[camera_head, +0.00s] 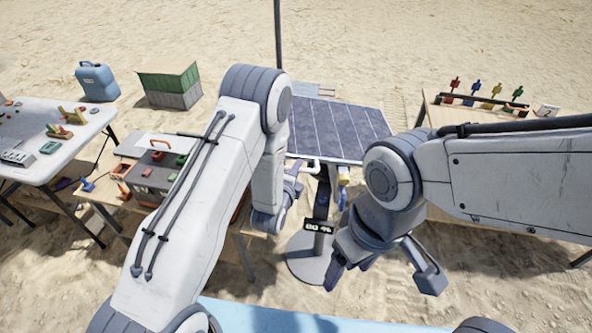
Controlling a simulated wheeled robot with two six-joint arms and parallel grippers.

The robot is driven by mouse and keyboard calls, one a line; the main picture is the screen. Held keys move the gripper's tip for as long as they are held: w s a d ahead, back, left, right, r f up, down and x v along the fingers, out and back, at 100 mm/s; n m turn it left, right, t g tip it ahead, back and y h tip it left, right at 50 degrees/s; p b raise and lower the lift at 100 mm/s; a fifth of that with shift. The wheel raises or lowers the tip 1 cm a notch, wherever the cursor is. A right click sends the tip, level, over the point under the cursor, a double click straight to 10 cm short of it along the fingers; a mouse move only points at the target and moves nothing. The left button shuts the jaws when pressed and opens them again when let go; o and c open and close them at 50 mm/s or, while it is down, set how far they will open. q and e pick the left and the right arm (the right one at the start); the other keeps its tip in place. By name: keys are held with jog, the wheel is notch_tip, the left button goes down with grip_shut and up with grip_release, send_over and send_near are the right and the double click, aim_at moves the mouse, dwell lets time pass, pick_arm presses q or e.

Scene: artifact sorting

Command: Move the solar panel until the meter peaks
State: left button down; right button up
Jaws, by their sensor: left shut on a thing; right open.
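The solar panel (338,128), dark blue with pale lines, is tilted on a stand with a round grey base (308,268) in the middle of the head view. A small black meter display (318,227) with white characters sits low on the stand; I cannot read it surely. My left gripper (294,178) is at the panel's near left edge, shut on what seems to be the panel's handle (310,165); the contact is partly hidden by my arm. My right gripper (385,275) is open and empty, in front of the stand and to its right.
A white table (40,125) with small items stands at the left, beside a wooden table with a grey toolbox (155,172). A wooden table at the right holds a rack of colored figures (485,100). A blue jug (97,82) and green crate (168,80) stand behind on sand.

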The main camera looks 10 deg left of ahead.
pick_arm(q)
jog(key=c, duration=0.8)
grip_release()
jog(key=shift+s, duration=0.1)
jog(key=shift+s, duration=0.25)
jog(key=p+v, duration=0.2)
jog(key=v, duration=0.8)
jog(key=shift+r, duration=0.15)
jog(key=shift+w, duration=0.1)
